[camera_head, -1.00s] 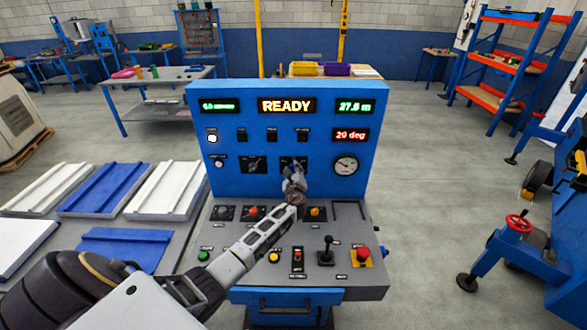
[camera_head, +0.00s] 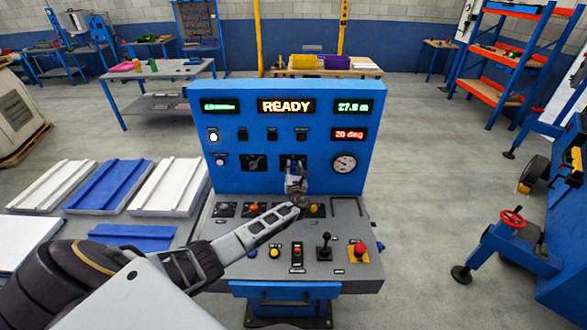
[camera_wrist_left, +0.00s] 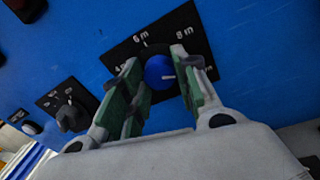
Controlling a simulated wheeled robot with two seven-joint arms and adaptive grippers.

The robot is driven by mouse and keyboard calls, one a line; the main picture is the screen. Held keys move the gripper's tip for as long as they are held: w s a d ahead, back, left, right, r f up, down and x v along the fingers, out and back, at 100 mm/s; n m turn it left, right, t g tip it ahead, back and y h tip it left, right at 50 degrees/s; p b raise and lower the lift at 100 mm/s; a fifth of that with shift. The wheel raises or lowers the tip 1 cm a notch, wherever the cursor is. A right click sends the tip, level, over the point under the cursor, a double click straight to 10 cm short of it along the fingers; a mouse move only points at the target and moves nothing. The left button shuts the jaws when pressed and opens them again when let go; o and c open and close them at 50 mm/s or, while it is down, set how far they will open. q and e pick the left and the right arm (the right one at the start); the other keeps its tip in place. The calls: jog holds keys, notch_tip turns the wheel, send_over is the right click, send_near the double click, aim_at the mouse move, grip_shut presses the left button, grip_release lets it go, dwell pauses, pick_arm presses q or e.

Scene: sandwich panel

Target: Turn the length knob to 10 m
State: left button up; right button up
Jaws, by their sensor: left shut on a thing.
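The length knob (camera_wrist_left: 156,73) is a round blue knob with a white pointer line, on a black plate (camera_wrist_left: 137,47) marked 4 m, 6 m and 8 m. My left gripper (camera_wrist_left: 157,60) is shut on the knob, one finger on each side. In the head view the gripper (camera_head: 296,182) covers most of the knob on the upright blue panel (camera_head: 230,182). My right gripper is not in view.
A black selector knob (camera_wrist_left: 72,116) sits left of the length knob. A round gauge (camera_head: 344,163) is to its right. The sloped desk below carries a joystick (camera_head: 325,245) and a red button (camera_head: 359,249). Displays read READY (camera_head: 286,106) and 20 deg (camera_head: 349,134).

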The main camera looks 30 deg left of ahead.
pick_arm(q)
jog(key=shift+f+m, duration=0.15)
jog(key=shift+m, duration=0.75)
jog(key=o, duration=0.8)
jog(key=shift+o, duration=1.2)
jog(key=v, duration=1.2)
jog(key=shift+d+f, duration=0.1)
jog(key=shift+d, duration=0.05)
